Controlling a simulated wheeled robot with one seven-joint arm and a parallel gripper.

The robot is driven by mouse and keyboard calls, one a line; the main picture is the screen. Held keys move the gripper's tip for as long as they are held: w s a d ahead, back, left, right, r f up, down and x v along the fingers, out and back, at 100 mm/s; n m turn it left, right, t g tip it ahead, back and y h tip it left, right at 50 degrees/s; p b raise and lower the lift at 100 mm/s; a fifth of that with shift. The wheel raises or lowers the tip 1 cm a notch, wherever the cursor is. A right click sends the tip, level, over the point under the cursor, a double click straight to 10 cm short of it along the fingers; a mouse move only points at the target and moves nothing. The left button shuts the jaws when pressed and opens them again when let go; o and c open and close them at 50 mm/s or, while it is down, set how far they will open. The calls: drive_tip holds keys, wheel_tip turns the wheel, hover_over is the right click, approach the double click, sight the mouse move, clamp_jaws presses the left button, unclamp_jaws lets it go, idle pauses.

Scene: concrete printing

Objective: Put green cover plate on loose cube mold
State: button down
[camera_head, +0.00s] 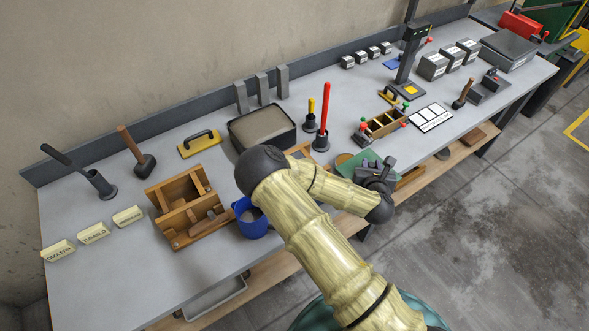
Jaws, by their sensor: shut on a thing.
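The green cover plate (350,164) shows near the front edge of the grey bench, partly hidden by my arm and gripper. My gripper (374,171) is over its right part and is shut on it; the fingertips are hard to make out. I cannot tell whether the plate is in the air or resting on something. A brass-coloured mold with several compartments (384,124) and red and green knobs stands on the bench behind and to the right of the plate, apart from it. Whether this is the loose cube mold is not clear.
A black tray of grey material (262,128), a red-handled tool (324,120) and a blue bucket (249,218) stand left of the plate. A wooden box mold (187,208) is farther left. A white sheet (431,117) lies right of the compartment mold.

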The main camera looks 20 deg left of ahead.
drive_tip(key=a+r+b, duration=0.1)
drive_tip(key=a, duration=0.3)
drive_tip(key=a+r+n+y+b, duration=0.1)
drive_tip(key=a, duration=0.3)
drive_tip(key=a+r+n+y, duration=0.1)
drive_tip(key=a, duration=0.3)
drive_tip(key=shift+w+a+b, duration=0.25)
drive_tip(key=shift+w+b, duration=0.05)
drive_tip(key=shift+b, duration=0.1)
drive_tip(key=s+a+r+n+y+b, duration=0.1)
drive_tip(key=a+r, duration=0.1)
drive_tip(key=a, duration=0.3)
drive_tip(key=s+a+r+n+g+y+b, duration=0.1)
drive_tip(key=a+r, duration=0.2)
drive_tip(key=a, duration=0.2)
drive_tip(key=shift+s+a+r, duration=0.2)
drive_tip(key=shift+s+a, duration=0.1)
drive_tip(key=shift+f, duration=0.15)
drive_tip(key=shift+f+p, duration=0.45)
drive_tip(key=shift+f, duration=2.35)
drive_tip(key=shift+f+p, duration=0.5)
drive_tip(key=shift+f, duration=1.6)
